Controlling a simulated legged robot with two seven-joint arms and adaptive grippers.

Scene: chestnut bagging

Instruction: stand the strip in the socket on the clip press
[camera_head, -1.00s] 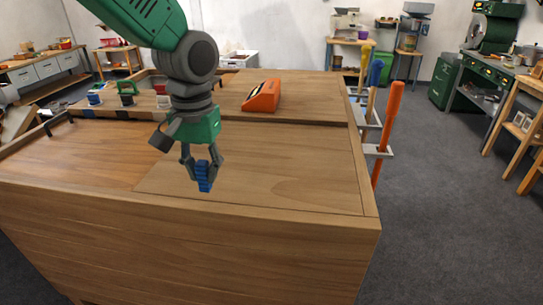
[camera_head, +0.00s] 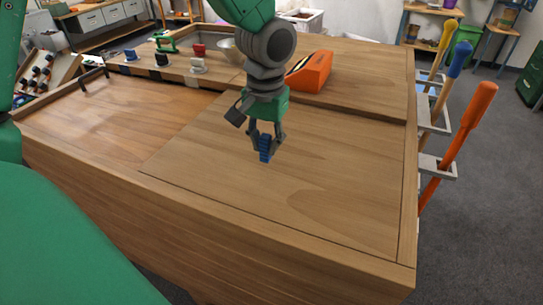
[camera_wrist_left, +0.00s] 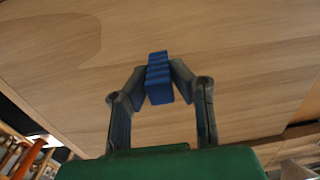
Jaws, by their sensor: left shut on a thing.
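The strip (camera_head: 265,149) is a short, blue, ridged piece. My left gripper (camera_head: 265,142) is shut on it and holds it roughly upright above the bare wooden bench top (camera_head: 300,190). In the left wrist view the strip (camera_wrist_left: 159,78) sits between the two fingertips (camera_wrist_left: 157,82), its ridged end pointing away from me. A small green frame (camera_head: 165,43) stands at the back left of the bench; I cannot tell whether it is the clip press. No socket can be made out. My right gripper is not in view.
An orange wedge-shaped device (camera_head: 312,72) stands behind my left gripper. A pale bowl (camera_head: 230,50) and small blue, black and red-topped pieces (camera_head: 199,58) line the back. Long-handled tools (camera_head: 470,120) stand at the right edge. The bench front is clear.

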